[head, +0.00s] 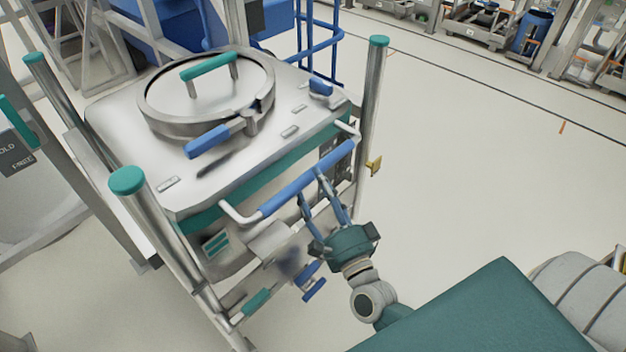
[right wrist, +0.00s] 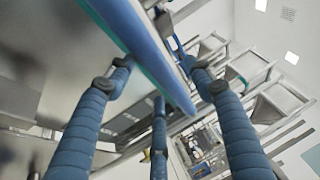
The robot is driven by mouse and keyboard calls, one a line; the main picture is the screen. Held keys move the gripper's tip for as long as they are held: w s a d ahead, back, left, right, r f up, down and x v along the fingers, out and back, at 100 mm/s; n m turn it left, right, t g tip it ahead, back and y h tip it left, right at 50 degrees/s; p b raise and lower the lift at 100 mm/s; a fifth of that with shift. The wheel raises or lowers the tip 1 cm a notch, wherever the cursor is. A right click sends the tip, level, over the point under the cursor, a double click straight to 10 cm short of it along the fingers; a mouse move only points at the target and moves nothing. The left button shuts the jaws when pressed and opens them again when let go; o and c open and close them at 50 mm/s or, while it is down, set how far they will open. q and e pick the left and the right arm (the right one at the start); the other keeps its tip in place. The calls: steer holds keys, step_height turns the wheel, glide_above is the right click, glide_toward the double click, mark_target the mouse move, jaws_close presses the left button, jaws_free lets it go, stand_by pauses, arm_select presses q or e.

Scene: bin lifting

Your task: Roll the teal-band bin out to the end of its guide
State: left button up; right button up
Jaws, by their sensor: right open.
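The teal-band bin (head: 130,122) is a steel box with a round lid and a teal band (head: 262,178) under its top edge. It stands between steel posts with teal caps. A push bar with a blue grip (head: 308,178) runs along its near side. My right gripper (head: 320,188) is open, with its fingers up at the blue grip. In the right wrist view the blue grip (right wrist: 150,38) passes between the spread blue fingers of my right gripper (right wrist: 157,78); I cannot tell whether they touch it. My left gripper is not in view.
A blue clamp lever (head: 208,140) and a teal lid handle (head: 208,66) lie on top of the bin. A brass-coloured latch (head: 374,165) sticks out from the right post (head: 372,110). Open floor (head: 480,150) lies to the right. Another vessel (head: 30,205) stands at the left.

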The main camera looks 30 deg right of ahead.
steer(key=s+f, duration=0.1)
steer(key=s, duration=0.8)
steer(key=shift+s+a+f, duration=0.2)
steer(key=shift+a+f, duration=0.05)
steer(key=shift+f, duration=0.1)
steer(key=n+g+y+b, duration=0.4)
steer(key=n+g+y, duration=0.2)
steer(key=n+y, duration=0.7)
glide_toward(307, 179)
step_height(307, 179, down, 3)
steer(key=w+m+y, duration=0.2)
steer(key=x, duration=0.3)
steer(key=p+x, duration=0.1)
steer(key=x, duration=0.2)
steer(key=p+x, duration=0.1)
steer(key=x, duration=0.2)
steer(key=shift+w+d, duration=0.3)
steer(key=shift+w, duration=0.2)
